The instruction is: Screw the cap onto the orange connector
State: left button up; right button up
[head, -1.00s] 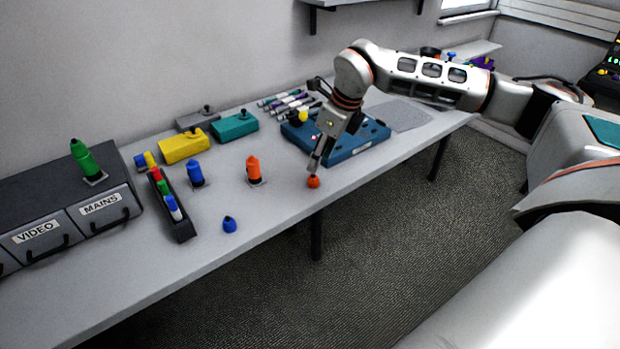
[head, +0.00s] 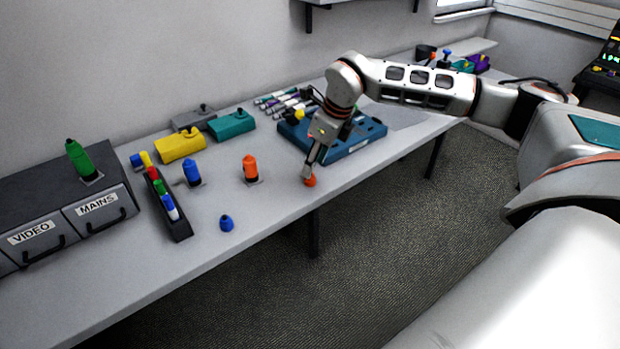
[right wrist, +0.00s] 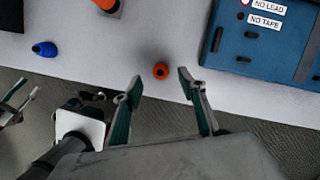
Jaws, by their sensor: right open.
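The orange connector (head: 250,168) stands upright on a small plate on the table; its lower part shows at the top left of the right wrist view (right wrist: 106,8). The orange cap (head: 310,182) sits on the table to its right, near the front edge. My right gripper (head: 306,176) points down at the cap, open. In the right wrist view the cap (right wrist: 161,71) shows between the two spread fingers (right wrist: 160,82), slightly beyond their tips; I see no contact. Grey finger-like parts at that view's left edge look like my left gripper (right wrist: 18,100), its opening unclear.
A blue cap (head: 227,223) lies near the front edge, left of the orange connector. A blue connector (head: 193,173) and a dark narrow rack (head: 182,231) stand further left. Table around the orange cap is clear.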

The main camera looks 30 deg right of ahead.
jog(key=x, duration=0.5)
jog(key=shift+c, duration=0.3)
jog(key=shift+r, duration=0.1)
jog(key=c, duration=0.7)
